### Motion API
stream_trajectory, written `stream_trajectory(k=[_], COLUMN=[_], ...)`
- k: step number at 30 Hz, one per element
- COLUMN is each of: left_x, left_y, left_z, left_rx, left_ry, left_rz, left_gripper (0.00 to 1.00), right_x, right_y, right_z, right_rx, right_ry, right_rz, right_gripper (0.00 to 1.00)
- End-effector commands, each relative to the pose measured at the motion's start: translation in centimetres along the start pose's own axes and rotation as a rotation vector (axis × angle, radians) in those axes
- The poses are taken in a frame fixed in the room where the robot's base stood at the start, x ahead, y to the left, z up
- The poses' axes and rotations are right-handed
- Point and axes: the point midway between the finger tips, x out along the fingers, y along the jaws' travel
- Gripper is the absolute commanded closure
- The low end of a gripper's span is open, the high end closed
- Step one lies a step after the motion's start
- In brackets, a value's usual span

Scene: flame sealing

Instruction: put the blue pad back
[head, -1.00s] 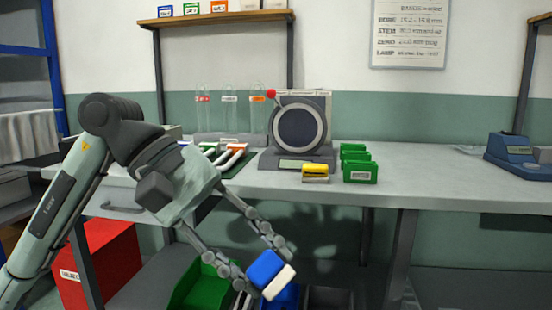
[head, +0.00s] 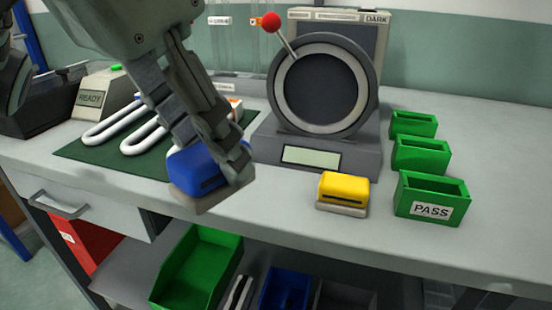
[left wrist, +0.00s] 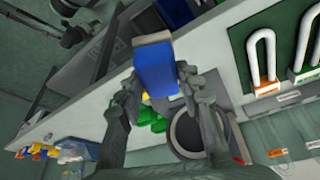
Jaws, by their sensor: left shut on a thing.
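The blue pad (head: 192,170) is a blue block with a pale base. My left gripper (head: 212,163) is shut on it, with a finger across its right side. In the head view it shows over the bench's front edge, left of the yellow pad (head: 343,187); I cannot tell whether it touches the bench. In the left wrist view the blue pad (left wrist: 157,70) sits between the two fingers of my left gripper (left wrist: 155,85). The yellow pad stands on the bench in front of the round-screened instrument (head: 322,85). My right gripper is not in view.
Several green boxes, one marked PASS (head: 430,210), stand right of the yellow pad. White U-shaped tubes lie on a green mat (head: 90,153) at the left. Below the bench are a green bin (head: 205,262) and a blue bin (head: 285,290). The bench front at the right is clear.

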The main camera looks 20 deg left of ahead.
Motion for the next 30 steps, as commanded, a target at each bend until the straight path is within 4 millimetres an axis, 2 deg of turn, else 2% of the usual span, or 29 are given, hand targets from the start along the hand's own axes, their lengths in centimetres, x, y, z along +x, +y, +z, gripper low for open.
stream_trajectory(k=[1, 5, 15, 21, 26, 30], left_x=[-0.2, 0.6, 7.2, 9.7, 10.9, 12.9], left_y=[-0.2, -0.7, -3.5, -4.5, -4.8, -4.8], left_z=[0.1, -0.3, -5.1, -6.9, -6.9, -6.1], left_rx=[0.005, 0.009, 0.004, 0.008, 0.009, 0.009], left_ry=[0.007, 0.008, 0.005, 0.009, 0.009, 0.007], left_rz=[-0.005, -0.006, -0.006, -0.006, -0.007, -0.007], left_gripper=[0.88, 0.88, 0.88, 0.88, 0.88, 0.88], right_x=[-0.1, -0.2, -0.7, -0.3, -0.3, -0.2], right_y=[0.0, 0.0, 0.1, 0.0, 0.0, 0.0], right_z=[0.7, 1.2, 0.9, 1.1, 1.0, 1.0], right_rx=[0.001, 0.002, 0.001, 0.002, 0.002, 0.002], right_ry=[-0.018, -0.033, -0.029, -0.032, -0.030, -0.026], right_rz=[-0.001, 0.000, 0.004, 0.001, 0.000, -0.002], right_gripper=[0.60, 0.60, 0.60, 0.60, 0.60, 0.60])
